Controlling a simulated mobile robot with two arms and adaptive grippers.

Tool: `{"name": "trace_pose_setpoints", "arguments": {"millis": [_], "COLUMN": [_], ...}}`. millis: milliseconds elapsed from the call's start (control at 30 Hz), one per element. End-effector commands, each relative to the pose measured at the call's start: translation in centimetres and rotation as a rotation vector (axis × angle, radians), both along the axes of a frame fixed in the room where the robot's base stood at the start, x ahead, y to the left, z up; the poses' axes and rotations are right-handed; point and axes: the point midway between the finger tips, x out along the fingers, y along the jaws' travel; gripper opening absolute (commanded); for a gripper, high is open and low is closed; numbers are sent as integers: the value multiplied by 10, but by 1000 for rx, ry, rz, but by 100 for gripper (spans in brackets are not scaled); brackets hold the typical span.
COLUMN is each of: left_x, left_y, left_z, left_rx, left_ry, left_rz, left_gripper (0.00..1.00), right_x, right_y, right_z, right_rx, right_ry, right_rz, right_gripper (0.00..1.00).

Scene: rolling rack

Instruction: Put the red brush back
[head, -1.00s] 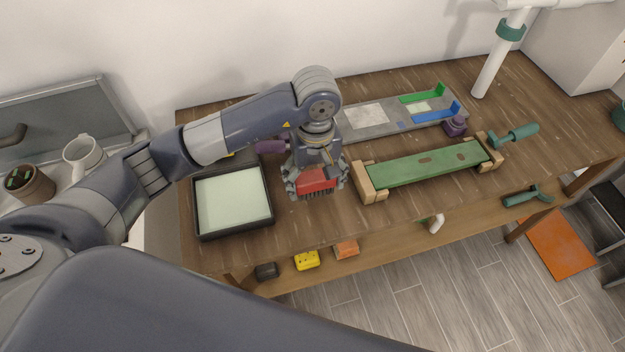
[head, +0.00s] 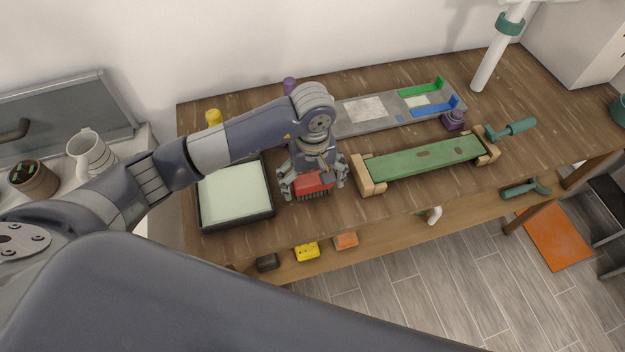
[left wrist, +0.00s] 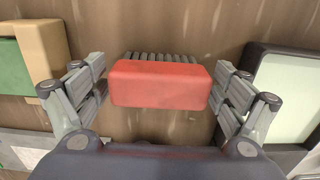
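The red brush (head: 313,183) is on the wooden bench, bristles down, between the tray and the green-topped piece. It also shows in the left wrist view (left wrist: 160,84), with its dark bristles at the far side. My left gripper (head: 314,182) is over it, one finger at each end of the red block. The fingers look slightly apart from the ends, with narrow gaps; the left wrist view shows the fingers (left wrist: 160,88) very close to both ends. The underside of the brush is hidden. My right gripper is not in view.
A black-rimmed tray (head: 203,217) is just left of the brush. The green-topped piece with wooden end blocks (head: 368,178) is at right. A grey board (head: 345,127) lies behind. A yellow (head: 213,117) and a purple thing (head: 289,84) show behind my arm. Bench ahead of the brush is clear.

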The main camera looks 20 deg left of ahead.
Motion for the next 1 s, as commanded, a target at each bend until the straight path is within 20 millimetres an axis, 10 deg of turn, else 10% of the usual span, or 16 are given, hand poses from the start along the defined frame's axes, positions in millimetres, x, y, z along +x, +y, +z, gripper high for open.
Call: {"name": "trace_pose_setpoints", "arguments": {"millis": [500,1000], "left_x": [1,1], "left_y": [0,0], "left_z": [9,106], "left_rx": [-1,1], "left_ry": [-3,-4], "left_rz": [-1,0], "left_gripper": [95,95], "right_x": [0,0], "right_y": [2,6], "right_z": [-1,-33], "right_rx": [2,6], "right_ry": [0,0], "right_rz": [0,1], "right_gripper": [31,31]}}
